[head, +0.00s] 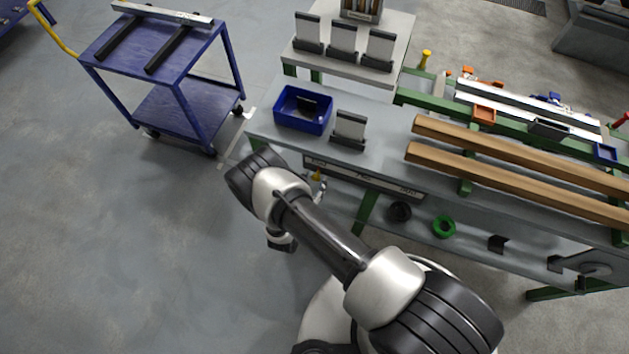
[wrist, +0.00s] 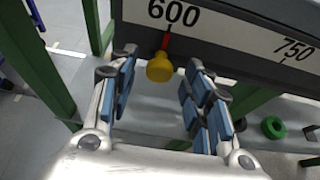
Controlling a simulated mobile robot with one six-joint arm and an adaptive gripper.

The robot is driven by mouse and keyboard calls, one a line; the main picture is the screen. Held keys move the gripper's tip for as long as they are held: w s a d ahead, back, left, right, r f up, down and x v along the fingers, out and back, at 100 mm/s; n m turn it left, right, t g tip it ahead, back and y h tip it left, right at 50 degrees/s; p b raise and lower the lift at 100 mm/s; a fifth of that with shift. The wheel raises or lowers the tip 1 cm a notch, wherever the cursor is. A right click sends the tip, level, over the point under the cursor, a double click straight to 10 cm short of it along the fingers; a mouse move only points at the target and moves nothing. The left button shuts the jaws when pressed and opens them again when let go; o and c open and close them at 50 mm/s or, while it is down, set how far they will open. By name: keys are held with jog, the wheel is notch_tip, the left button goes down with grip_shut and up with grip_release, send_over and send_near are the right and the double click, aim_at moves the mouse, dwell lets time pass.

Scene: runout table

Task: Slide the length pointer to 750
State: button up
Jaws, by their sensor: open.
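The length pointer is a yellow knob (wrist: 159,67) with a red marker, seen in the wrist view just below the 600 mark on the length scale (wrist: 232,38). The 750 mark (wrist: 294,49) is to its right on the same scale. My gripper (wrist: 158,85) is open, with one blue-padded finger on each side of the knob and a gap on both sides. In the head view the scale (head: 362,177) runs along the table's front face, and the knob shows small and yellow (head: 317,177) beside my arm. My fingers are mostly hidden there by my arm.
A blue bin (head: 302,110) and a card holder (head: 349,130) stand on the table top. Wooden beams (head: 520,165) lie to the right. A green ring (head: 444,227) lies under the scale. A blue cart (head: 165,60) stands at the far left, with open floor before it.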

jog(key=shift+x, duration=0.75)
jog(key=shift+c, duration=0.2)
grip_shut()
